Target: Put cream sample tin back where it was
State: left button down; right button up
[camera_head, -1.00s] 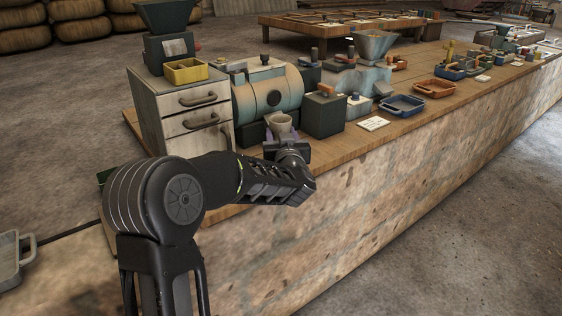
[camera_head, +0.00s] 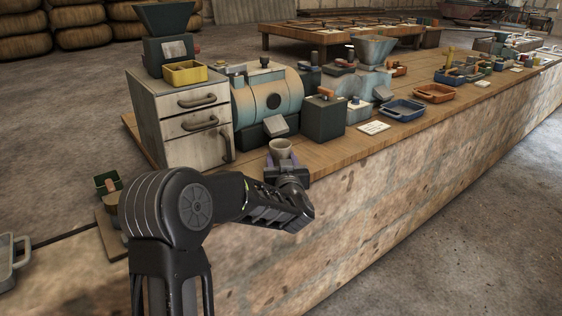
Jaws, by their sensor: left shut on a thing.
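My left gripper (camera_head: 283,163) is shut on a small cream cup-shaped tin (camera_head: 280,147), which I take to be the cream sample tin. The tin is upright, with its open top showing above the fingers. Gripper and tin are at the front edge of the wooden bench top (camera_head: 345,152), in front of the teal drum machine (camera_head: 268,97). The lower part of the tin is hidden by the gripper, so I cannot tell whether it touches the bench. My right gripper is not in view.
A grey drawer cabinet (camera_head: 190,126) with a yellow tray (camera_head: 186,73) on top stands left of the drum. A dark green box (camera_head: 324,118) stands to the right, then a white card (camera_head: 374,127) and a blue tray (camera_head: 403,109).

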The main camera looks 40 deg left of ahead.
pick_arm(q)
jog(key=shift+f, duration=0.1)
jog(key=c, duration=0.7)
grip_release()
jog(key=shift+r, duration=0.2)
jog(key=shift+s+d+f, duration=0.1)
jog(key=shift+s+d, duration=0.15)
jog(key=p+v, duration=0.1)
jog(key=v, duration=1)
jog(key=shift+s+d, duration=0.1)
jog(key=shift+s, duration=0.05)
